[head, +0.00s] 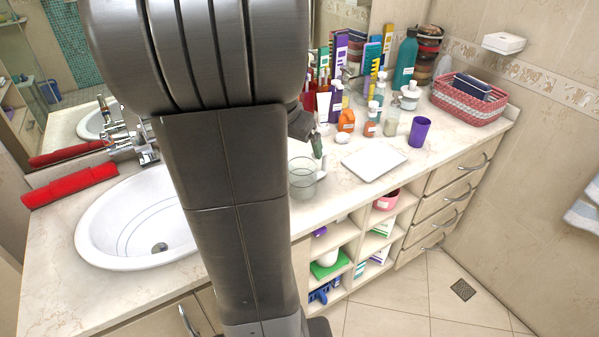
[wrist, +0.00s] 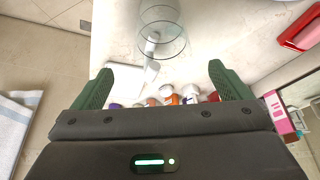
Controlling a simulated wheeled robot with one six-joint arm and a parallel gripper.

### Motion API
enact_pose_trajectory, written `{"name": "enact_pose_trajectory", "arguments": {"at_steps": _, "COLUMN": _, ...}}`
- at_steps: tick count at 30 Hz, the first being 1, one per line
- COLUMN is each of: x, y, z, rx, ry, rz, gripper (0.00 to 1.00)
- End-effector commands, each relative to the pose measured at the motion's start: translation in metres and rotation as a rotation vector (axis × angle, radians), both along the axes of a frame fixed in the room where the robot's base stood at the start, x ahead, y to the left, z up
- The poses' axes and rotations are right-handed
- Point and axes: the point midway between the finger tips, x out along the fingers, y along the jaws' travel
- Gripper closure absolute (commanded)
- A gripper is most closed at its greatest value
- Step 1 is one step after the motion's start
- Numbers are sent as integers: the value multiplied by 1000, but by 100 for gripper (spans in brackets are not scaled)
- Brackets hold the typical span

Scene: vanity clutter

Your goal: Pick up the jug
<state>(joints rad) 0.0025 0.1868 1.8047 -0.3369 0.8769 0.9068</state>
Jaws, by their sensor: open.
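The jug (head: 303,180) is clear glass with a handle on its right side. It stands upright near the counter's front edge, right of my arm, which hides part of its left side. In the wrist view the jug (wrist: 161,28) shows as clear rings at the top middle, beyond the fingertips. My gripper (wrist: 160,72) is open with two green fingers spread apart and nothing visible between them in its grip. In the head view one green fingertip (head: 317,146) shows just above the jug's rim; whether it touches cannot be told.
A white tray (head: 374,161) lies right of the jug, with a purple cup (head: 419,131) beyond it. Several bottles and boxes crowd the counter behind. A sink (head: 138,222) and red towel (head: 69,186) are on the left. A woven basket (head: 468,99) stands at the far right.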

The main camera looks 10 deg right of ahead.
Motion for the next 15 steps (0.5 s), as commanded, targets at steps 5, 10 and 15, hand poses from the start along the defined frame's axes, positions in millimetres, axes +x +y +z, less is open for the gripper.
{"name": "enact_pose_trajectory", "arguments": {"at_steps": 5, "x": 9, "y": -9, "z": -33, "rx": 0, "ry": 6, "rz": -1, "gripper": 3}}
{"name": "enact_pose_trajectory", "arguments": {"at_steps": 10, "x": 15, "y": -14, "z": -50, "rx": -1, "ry": 3, "rz": 1, "gripper": 3}}
{"name": "enact_pose_trajectory", "arguments": {"at_steps": 15, "x": 18, "y": -16, "z": -56, "rx": 0, "ry": 2, "rz": 1, "gripper": 3}}
